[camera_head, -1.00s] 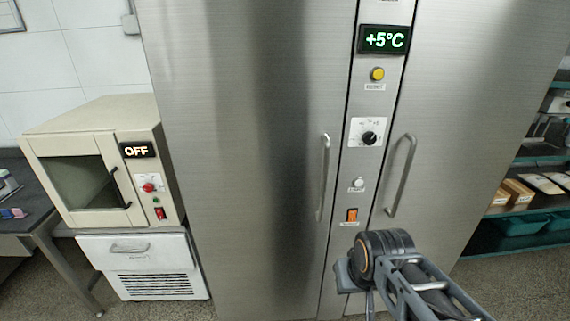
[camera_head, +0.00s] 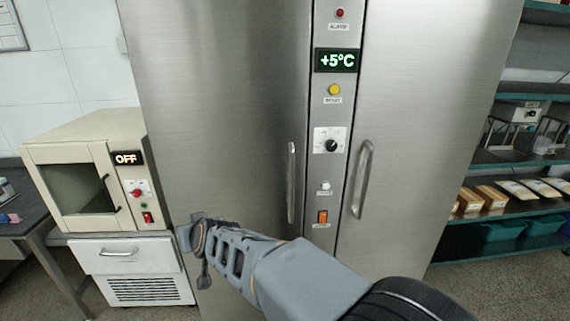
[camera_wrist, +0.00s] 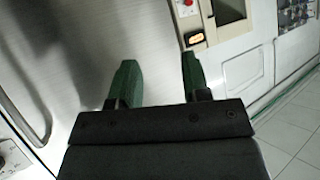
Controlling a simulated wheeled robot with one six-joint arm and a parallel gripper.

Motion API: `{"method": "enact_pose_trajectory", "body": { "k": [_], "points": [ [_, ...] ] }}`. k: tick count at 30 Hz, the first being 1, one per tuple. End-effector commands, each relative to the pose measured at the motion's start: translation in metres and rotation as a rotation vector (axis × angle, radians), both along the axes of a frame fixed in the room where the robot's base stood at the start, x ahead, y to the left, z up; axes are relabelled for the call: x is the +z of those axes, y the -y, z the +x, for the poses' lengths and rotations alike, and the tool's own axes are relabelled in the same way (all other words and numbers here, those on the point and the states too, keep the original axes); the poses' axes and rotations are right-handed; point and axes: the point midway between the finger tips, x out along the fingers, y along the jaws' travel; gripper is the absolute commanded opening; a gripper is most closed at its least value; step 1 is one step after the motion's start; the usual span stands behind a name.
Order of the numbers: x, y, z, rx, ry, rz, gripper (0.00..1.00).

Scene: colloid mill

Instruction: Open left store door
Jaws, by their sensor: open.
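The left store door (camera_head: 215,110) is a tall brushed-steel panel and looks shut against the centre control strip. Its vertical bar handle (camera_head: 292,182) is near the door's right edge. My gripper (camera_head: 194,258) is open and empty, in front of the lower part of this door, to the left of the handle. In the wrist view, the green fingers (camera_wrist: 159,78) are spread with nothing between them. The steel door surface (camera_wrist: 95,40) is behind them, and a bar handle (camera_wrist: 22,105) shows at the far left, apart from the fingers.
The control strip carries a +5°C display (camera_head: 336,60), a knob (camera_head: 331,146) and an orange switch (camera_head: 322,217). The right store door (camera_head: 420,110) has its own handle (camera_head: 362,180). A beige oven (camera_head: 75,180) reading OFF stands at left. Shelves (camera_head: 520,165) stand at right.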

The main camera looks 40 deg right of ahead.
Motion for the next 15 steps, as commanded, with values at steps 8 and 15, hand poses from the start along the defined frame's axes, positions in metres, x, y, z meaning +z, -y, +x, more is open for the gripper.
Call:
{"method": "enact_pose_trajectory", "body": {
  "k": [8, 15],
  "points": [
    [0.042, 0.135, 0.030, -0.587, 0.330, -0.212, 0.43],
    [0.047, 0.203, -0.007, -0.977, 0.348, -0.420, 0.43]
  ]
}}
